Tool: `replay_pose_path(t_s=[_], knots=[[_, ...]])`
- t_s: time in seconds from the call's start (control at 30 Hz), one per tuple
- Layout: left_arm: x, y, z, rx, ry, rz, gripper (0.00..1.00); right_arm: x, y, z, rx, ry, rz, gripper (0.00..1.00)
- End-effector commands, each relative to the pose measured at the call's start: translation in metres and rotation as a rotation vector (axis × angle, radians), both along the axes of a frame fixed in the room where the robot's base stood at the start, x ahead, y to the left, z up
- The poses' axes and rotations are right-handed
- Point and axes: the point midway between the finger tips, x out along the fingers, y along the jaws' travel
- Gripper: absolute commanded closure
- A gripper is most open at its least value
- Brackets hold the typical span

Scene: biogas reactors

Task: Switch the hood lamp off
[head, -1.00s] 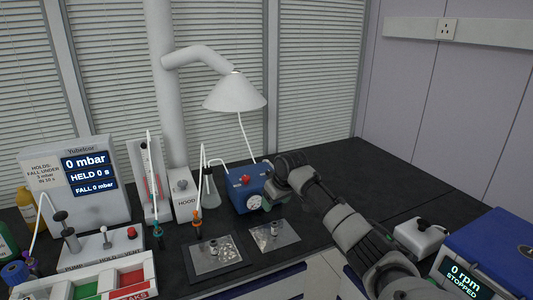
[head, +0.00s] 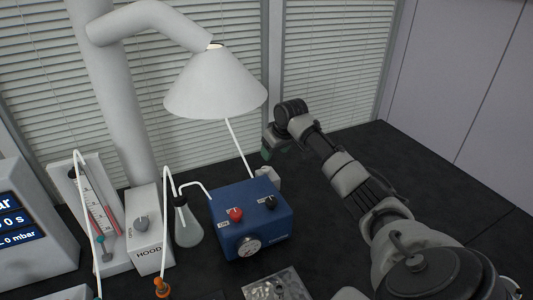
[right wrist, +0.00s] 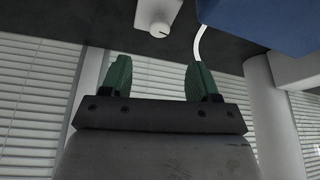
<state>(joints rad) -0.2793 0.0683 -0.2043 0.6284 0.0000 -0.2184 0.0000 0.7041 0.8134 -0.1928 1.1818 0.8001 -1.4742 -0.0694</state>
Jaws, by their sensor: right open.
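The hood (head: 215,85) is a white conical shade on a bent white pipe, in the upper middle of the head view; whether its lamp is lit I cannot tell. A white cord runs down from it to a small white box (head: 268,178) behind the blue unit. The right wrist view shows a white box with a round white knob (right wrist: 158,29) beyond my fingertips. My right gripper (head: 268,152) is above and beside the small box, apart from it. In the right wrist view its green fingers (right wrist: 158,78) are open and empty. My left gripper is out of view.
The blue unit (head: 250,222) with red and black knobs stands just in front of the small box. Left of it are a flask (head: 187,228), the HOOD box (head: 146,240) with a grey knob, and a tube stand (head: 100,215). The dark bench to the right is clear.

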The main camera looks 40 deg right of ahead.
Motion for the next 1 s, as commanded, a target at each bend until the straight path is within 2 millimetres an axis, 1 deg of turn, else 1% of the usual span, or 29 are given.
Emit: replay_pose_path(t_s=[0.03,0.1,0.17,0.3,0.43,0.6,0.8,1.0], knots=[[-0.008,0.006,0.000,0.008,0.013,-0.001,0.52,0.000,0.000,-0.001,0.001,0.001,0.000,0.39],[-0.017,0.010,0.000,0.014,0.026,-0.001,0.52,0.002,0.000,-0.004,0.001,0.001,0.000,0.39],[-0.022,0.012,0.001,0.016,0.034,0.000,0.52,0.004,0.001,-0.009,0.002,0.003,0.000,0.39],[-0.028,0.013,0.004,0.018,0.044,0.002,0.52,0.012,0.000,-0.030,0.003,0.004,0.000,0.39],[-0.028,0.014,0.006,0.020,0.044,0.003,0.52,0.022,0.000,-0.055,0.004,0.005,-0.001,0.39],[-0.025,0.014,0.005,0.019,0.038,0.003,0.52,0.032,-0.002,-0.081,0.002,0.003,-0.001,0.39],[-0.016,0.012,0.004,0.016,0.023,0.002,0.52,0.039,-0.003,-0.096,0.001,0.000,0.000,0.39],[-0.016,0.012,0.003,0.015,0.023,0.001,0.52,0.041,-0.003,-0.100,0.000,0.001,0.001,0.39]])
